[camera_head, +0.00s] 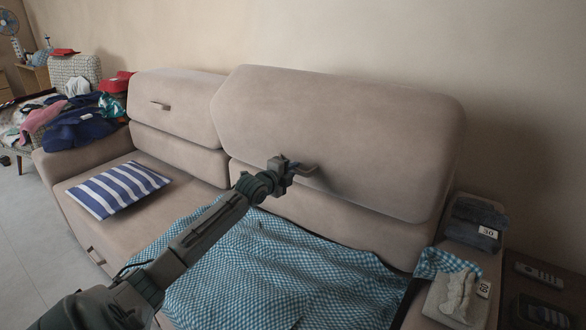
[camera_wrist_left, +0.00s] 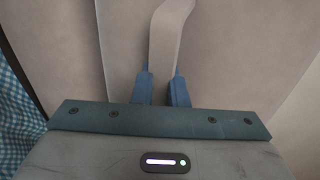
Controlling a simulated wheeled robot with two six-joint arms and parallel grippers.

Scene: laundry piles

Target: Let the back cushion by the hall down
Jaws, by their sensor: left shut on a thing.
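The beige sofa has two back cushions. The right back cushion (camera_head: 340,125) stands higher and further forward than the left back cushion (camera_head: 180,95). My left gripper (camera_head: 291,168) is at the lower front of the right cushion, shut on its handle (camera_head: 309,172). In the left wrist view the pale handle (camera_wrist_left: 168,40) runs down between the blue fingers of the left gripper (camera_wrist_left: 161,88). The left cushion has its own small handle (camera_head: 159,105), with nothing on it. I cannot tell from the view which side the hall is on. My right gripper is out of view.
A blue checked cloth (camera_head: 275,275) covers the seat under my left arm. A striped pillow (camera_head: 117,189) lies on the left seat. Folded dark cloth (camera_head: 477,222) and a pale cloth (camera_head: 455,296) lie at the right arm. Clothes (camera_head: 75,125) are heaped at the far left.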

